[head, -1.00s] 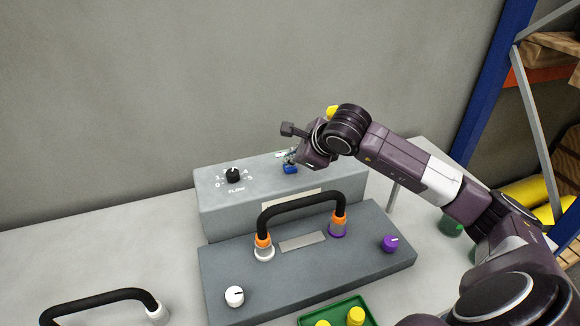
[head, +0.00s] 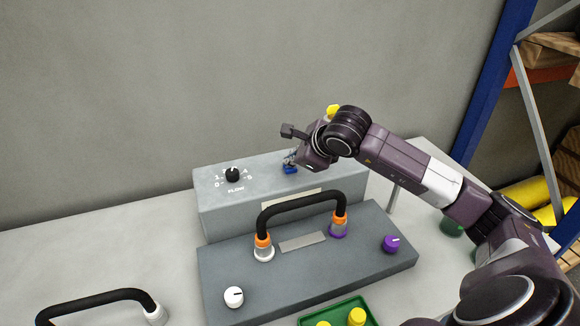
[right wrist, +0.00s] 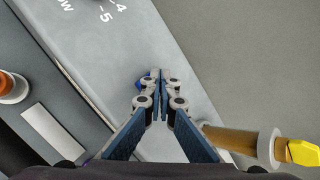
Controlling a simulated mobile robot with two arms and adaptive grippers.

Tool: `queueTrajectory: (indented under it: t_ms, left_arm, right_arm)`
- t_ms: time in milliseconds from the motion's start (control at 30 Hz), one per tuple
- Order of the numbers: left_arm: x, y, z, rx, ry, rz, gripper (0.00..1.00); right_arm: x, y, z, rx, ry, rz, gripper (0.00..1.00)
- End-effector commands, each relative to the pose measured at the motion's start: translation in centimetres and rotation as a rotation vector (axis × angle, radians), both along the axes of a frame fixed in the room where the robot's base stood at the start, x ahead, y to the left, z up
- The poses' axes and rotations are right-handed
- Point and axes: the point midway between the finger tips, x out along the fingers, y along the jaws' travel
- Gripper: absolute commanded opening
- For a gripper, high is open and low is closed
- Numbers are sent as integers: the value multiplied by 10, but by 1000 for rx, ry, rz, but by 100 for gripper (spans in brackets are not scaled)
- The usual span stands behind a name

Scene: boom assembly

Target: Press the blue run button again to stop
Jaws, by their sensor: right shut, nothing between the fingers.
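The blue run button (head: 289,170) is on top of the light grey control box (head: 225,200), right of the black flow knob (head: 232,174). My right gripper (head: 291,160) is shut and empty, pointing down at the button. Its fingertips overlap the button in the head view. In the right wrist view, the shut fingers (right wrist: 160,75) hide most of the button, and a bit of blue (right wrist: 141,83) shows beside the left fingertip. I cannot tell whether the button is pressed down. My left gripper is not in view.
A darker grey panel (head: 365,262) with a black hose (head: 300,200), a white knob (head: 234,297) and a purple knob (head: 391,244) lies in front. A green tray (head: 372,315) holds yellow pieces. Another black hose (head: 95,298) lies at lower left.

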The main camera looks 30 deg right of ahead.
Motion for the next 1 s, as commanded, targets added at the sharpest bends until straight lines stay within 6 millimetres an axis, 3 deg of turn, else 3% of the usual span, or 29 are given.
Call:
queueTrajectory:
  t_ms: [600,1000]
  left_arm:
    - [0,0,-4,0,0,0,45]
    - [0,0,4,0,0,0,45]
  right_arm:
    - [-1,0,-4,0,4,-1,0]
    - [0,-1,15,0,2,-1,0]
